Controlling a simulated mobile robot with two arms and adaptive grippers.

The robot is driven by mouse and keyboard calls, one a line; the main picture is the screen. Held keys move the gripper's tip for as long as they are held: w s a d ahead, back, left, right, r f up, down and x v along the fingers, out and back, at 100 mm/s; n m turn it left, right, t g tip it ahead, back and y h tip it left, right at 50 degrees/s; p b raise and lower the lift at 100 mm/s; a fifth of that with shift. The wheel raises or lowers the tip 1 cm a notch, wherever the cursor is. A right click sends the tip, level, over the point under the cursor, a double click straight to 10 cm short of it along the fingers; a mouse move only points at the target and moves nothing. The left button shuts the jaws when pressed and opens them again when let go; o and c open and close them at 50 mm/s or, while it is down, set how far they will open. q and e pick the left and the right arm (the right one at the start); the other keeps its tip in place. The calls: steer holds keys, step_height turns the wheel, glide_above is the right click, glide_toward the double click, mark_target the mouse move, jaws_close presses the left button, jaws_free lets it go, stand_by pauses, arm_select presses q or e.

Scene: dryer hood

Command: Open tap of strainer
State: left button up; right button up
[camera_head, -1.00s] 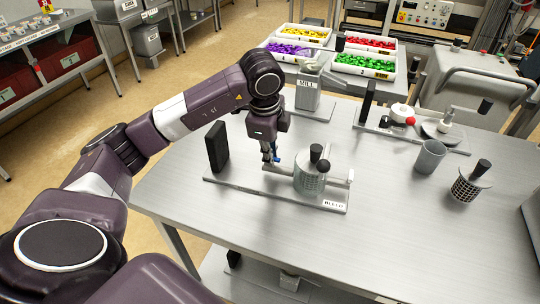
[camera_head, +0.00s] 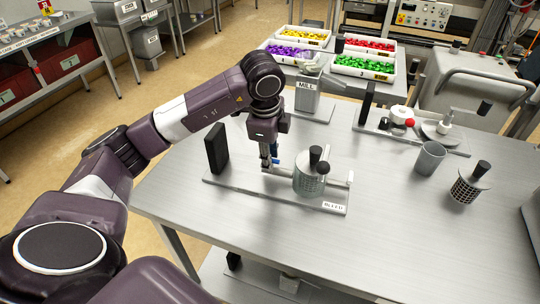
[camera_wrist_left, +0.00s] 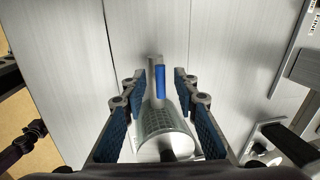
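The strainer (camera_head: 308,184) is a grey perforated cylinder with black knobs on top, standing on a flat metal base plate (camera_head: 240,188) on the table. In the left wrist view the strainer (camera_wrist_left: 164,122) lies between my fingers, and the blue tap handle (camera_wrist_left: 160,82) shows along the spout, just beyond the fingertips. My left gripper (camera_wrist_left: 157,84) is open, its blue-padded fingers apart on both sides of the tap. In the head view the left gripper (camera_head: 269,160) points down at the spout. My right gripper is not in view.
A black upright block (camera_head: 216,148) stands on the plate's left end. A grey cup (camera_head: 430,157) and a perforated cylinder (camera_head: 469,183) stand to the right. The mill (camera_head: 308,98) stands behind. The table (camera_head: 390,220) is clear at front right.

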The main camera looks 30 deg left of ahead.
arm_select(q)
steer(key=shift+r, duration=0.15)
step_height(320, 180, up, 12)
steer(key=s, duration=0.2)
steer(key=shift+d+f, duration=0.25)
steer(key=shift+d, duration=0.1)
steer(key=shift+s, duration=0.1)
